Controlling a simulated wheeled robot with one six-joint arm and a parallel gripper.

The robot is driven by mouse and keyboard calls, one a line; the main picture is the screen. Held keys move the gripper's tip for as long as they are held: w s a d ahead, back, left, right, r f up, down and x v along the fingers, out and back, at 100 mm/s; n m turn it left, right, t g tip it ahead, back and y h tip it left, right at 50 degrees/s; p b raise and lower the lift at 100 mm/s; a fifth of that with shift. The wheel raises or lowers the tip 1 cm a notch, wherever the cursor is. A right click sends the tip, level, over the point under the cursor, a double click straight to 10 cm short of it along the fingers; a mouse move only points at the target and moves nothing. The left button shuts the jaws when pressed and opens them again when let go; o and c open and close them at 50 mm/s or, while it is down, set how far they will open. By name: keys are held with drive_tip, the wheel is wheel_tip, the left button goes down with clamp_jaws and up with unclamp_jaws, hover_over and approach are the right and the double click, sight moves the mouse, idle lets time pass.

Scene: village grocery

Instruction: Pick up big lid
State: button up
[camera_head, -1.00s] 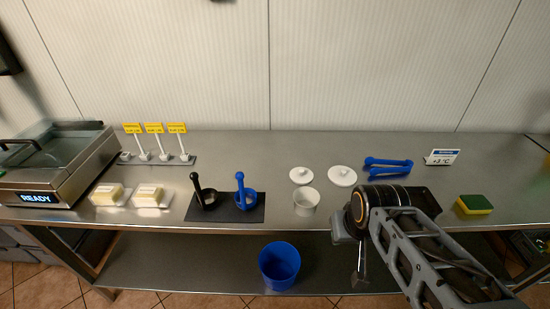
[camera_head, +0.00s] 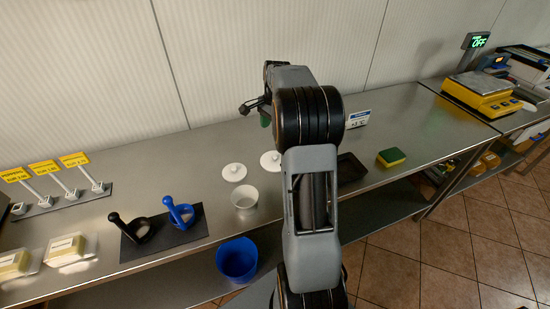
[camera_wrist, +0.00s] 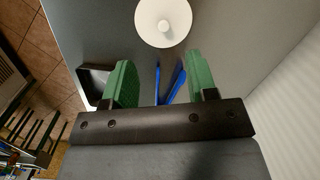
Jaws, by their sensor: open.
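Two white round lids with knobs lie on the steel counter. The left lid (camera_head: 234,172) looks slightly smaller. The right, big lid (camera_head: 271,160) is partly hidden by my arm in the head view. One white lid, apparently the big one, shows in the wrist view (camera_wrist: 148,20), cut by the top edge, with its knob in the middle. My gripper (camera_wrist: 160,78) is open and empty, its green fingers apart. The lid lies beyond the fingertips, not between them. In the head view my gripper (camera_head: 258,110) is above the counter, behind the lids.
Blue tongs (camera_wrist: 170,80) lie below, seen between my fingers. A black tray (camera_head: 351,172) and a sponge (camera_head: 391,157) are to the right. A white cup (camera_head: 244,199) stands in front of the lids. The wall is close behind my gripper.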

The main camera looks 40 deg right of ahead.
drive_tip(key=d+f+m, duration=0.1)
drive_tip(key=d+f, duration=0.1)
drive_tip(key=d, duration=0.1)
hover_over(275, 156)
drive_tip(key=shift+m, duration=0.3)
drive_tip(key=f, duration=0.6)
drive_tip(key=shift+s+d+f+p, duration=0.15)
drive_tip(key=shift+d+f+p, duration=0.1)
drive_tip(key=shift+p, duration=0.1)
drive_tip(key=shift+a+f+p, duration=0.15)
drive_tip(key=shift+f+p, duration=0.2)
drive_tip(key=shift+f, duration=1.3)
drive_tip(key=shift+a+f+p, duration=0.15)
drive_tip(key=shift+f+p, duration=0.2)
drive_tip(key=shift+f, duration=1.3)
clamp_jaws()
drive_tip(key=shift+r, duration=0.1)
